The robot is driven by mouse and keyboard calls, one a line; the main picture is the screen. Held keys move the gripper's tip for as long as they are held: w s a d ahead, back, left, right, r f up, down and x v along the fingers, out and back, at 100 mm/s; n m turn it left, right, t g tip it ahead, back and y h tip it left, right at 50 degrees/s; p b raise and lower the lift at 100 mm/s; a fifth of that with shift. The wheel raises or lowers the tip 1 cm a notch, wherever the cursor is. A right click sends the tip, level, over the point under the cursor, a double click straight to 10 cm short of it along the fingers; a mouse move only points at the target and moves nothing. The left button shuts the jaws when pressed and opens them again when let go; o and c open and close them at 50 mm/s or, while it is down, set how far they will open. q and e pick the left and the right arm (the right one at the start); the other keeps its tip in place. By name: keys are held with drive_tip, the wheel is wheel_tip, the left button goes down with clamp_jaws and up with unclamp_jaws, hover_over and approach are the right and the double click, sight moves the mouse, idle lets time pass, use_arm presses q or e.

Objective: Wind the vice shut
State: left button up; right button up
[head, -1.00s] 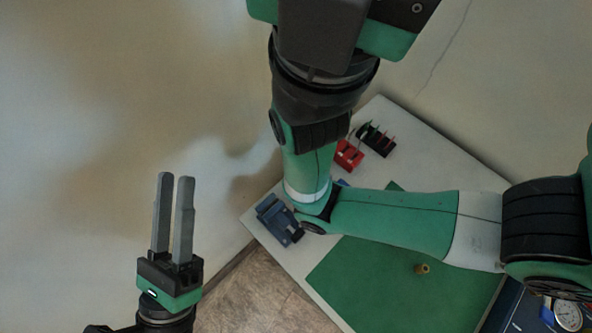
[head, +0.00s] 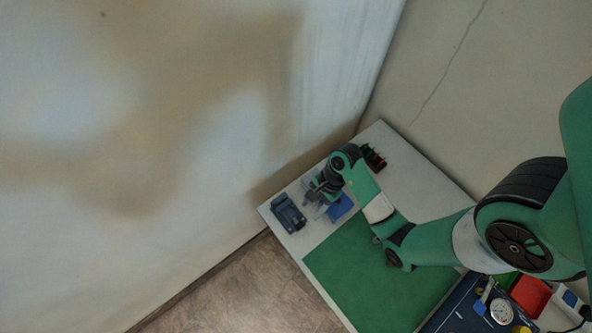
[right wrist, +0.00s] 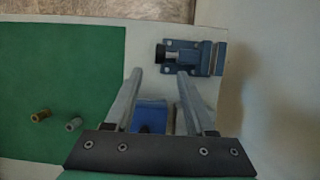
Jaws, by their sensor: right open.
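The blue vice (head: 288,213) sits near the left corner of the white table. It also shows in the right wrist view (right wrist: 205,58), beyond my fingertips, with a screw and a black knob (right wrist: 160,54) at its left end. My left gripper is out of view.
A blue block (head: 341,208) stands close to my right gripper. A dark rack (head: 374,158) is behind. The green mat (head: 345,270) holds small fittings (right wrist: 41,115). A red bin (head: 530,295) and a gauge (head: 501,311) are at lower right. A wall borders the table.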

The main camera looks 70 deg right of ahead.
sight(300, 224)
drive_tip(key=b+x, duration=0.3)
drive_tip(key=x, duration=0.8)
drive_tip(key=shift+w+a+f, duration=0.1)
drive_tip(key=shift+a+f, duration=0.05)
drive_tip(key=shift+f, duration=0.15)
drive_tip(key=shift+c, duration=0.3)
clamp_jaws()
